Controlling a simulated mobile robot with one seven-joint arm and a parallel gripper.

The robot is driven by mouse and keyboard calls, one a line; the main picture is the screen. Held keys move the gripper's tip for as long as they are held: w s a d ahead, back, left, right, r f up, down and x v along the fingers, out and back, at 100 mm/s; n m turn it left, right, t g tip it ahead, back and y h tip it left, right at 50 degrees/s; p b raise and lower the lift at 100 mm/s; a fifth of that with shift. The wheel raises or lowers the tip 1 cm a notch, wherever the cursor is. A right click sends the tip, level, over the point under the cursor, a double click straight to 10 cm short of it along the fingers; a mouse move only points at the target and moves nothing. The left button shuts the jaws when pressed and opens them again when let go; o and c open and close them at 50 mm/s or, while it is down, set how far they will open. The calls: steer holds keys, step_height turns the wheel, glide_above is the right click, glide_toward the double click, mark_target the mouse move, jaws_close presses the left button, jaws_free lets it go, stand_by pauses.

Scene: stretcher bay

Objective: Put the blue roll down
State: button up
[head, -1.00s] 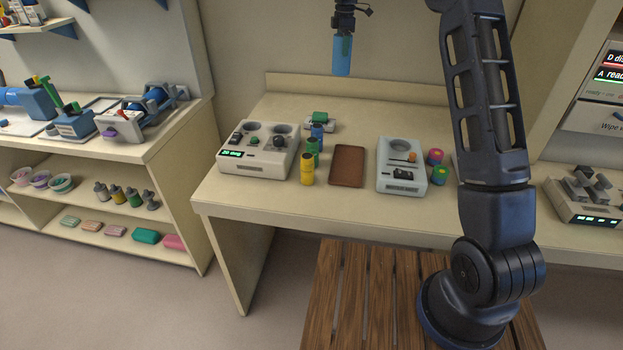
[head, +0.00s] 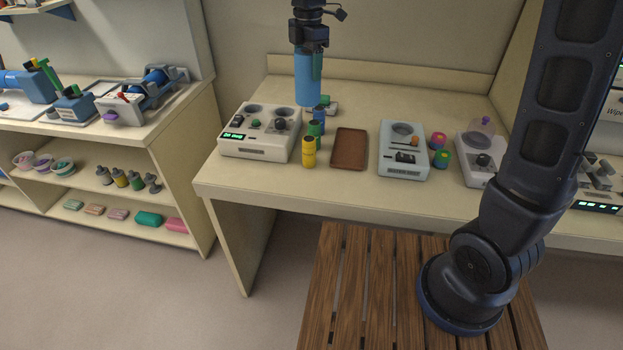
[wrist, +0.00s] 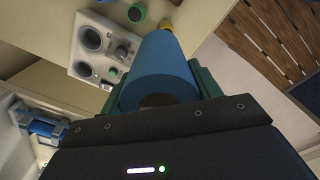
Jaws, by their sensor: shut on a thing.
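The blue roll (head: 308,82) hangs upright from my gripper (head: 309,62) in the head view, above the back left part of the table. In the wrist view the blue roll (wrist: 160,72) sits between the green fingers of my gripper (wrist: 165,85), which is shut on it. Its lower end is clear of the tabletop as far as I can see. A brown tray (head: 349,148) lies flat and empty on the table, to the right of the roll and nearer the front.
A grey device with two round wells (head: 259,132) stands left, close to the roll. Several small rolls, among them a yellow one (head: 309,153), stand between it and the tray. Another device (head: 403,150) stands right of the tray. Bare tabletop (head: 250,176) runs along the front.

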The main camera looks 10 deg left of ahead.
steer(key=s+d+f, duration=0.2)
steer(key=s+d, duration=0.1)
steer(key=s, duration=0.5)
step_height(320, 180, down, 20)
steer(key=shift+a+r+n, duration=0.15)
steer(key=shift+a+n, duration=0.1)
steer(key=shift+n, duration=0.15)
steer(key=shift+s+f, duration=0.1)
steer(key=shift+f, duration=0.1)
steer(key=o, duration=1.1)
steer(key=shift+r, duration=0.1)
step_height(320, 180, up, 12)
steer(key=shift+r, duration=0.1)
